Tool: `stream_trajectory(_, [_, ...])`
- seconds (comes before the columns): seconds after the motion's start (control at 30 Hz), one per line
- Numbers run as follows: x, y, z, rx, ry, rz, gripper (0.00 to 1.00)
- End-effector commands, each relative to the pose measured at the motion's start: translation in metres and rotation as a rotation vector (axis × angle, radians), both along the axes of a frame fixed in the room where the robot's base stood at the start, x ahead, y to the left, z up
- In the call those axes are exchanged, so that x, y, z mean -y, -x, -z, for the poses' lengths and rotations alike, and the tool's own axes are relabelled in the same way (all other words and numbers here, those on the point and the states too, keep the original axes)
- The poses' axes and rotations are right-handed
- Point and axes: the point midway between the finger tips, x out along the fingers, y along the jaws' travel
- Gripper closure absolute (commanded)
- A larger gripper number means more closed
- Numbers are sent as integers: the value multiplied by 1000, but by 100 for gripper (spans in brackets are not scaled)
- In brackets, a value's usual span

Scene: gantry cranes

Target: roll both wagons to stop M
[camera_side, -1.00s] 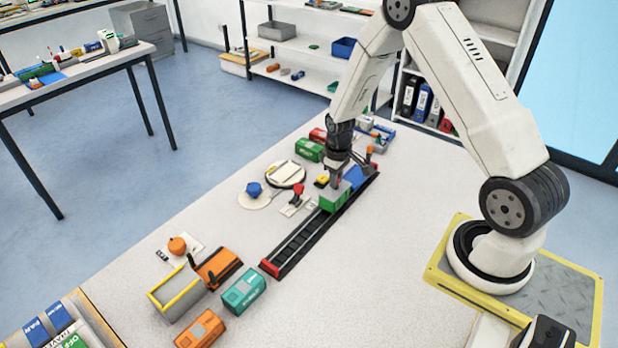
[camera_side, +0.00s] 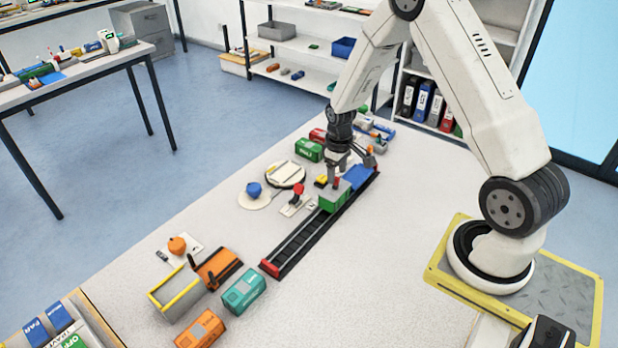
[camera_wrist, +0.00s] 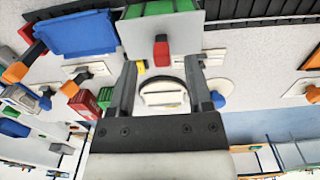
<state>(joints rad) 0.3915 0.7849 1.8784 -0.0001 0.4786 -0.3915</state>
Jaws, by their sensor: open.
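The green wagon (camera_side: 334,197) stands on the dark track (camera_side: 300,240), with a pale end plate and a red knob. In the wrist view, the green wagon (camera_wrist: 160,8) is at the top edge, its red knob (camera_wrist: 161,50) between my fingers. The blue wagon (camera_side: 359,178) is close behind it towards the far end; the wrist view shows the blue wagon (camera_wrist: 75,34) at upper left. My gripper (camera_side: 351,164) is open and empty above the wagons; its fingers (camera_wrist: 161,68) are apart in the wrist view. I cannot read which stop is M.
A round white disc (camera_side: 286,174) and a blue knob (camera_side: 254,190) lie left. Teal (camera_side: 244,290) and orange (camera_side: 200,328) containers lie near the track's red near end. The table right of the track is clear.

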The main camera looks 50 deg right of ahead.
Motion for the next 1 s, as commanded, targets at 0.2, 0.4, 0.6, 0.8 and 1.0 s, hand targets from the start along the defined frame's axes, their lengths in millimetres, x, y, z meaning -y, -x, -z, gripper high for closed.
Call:
stream_trajectory(0.2, [0,-1,-16,2,1,0,35])
stream_trajectory(0.4, [0,-1,-30,2,1,0,35])
stream_trajectory(0.6, [0,0,-42,2,1,0,35])
stream_trajectory(0.8, [0,0,-46,-1,0,0,35])
stream_trajectory(1.0, [0,0,-46,0,0,0,35])
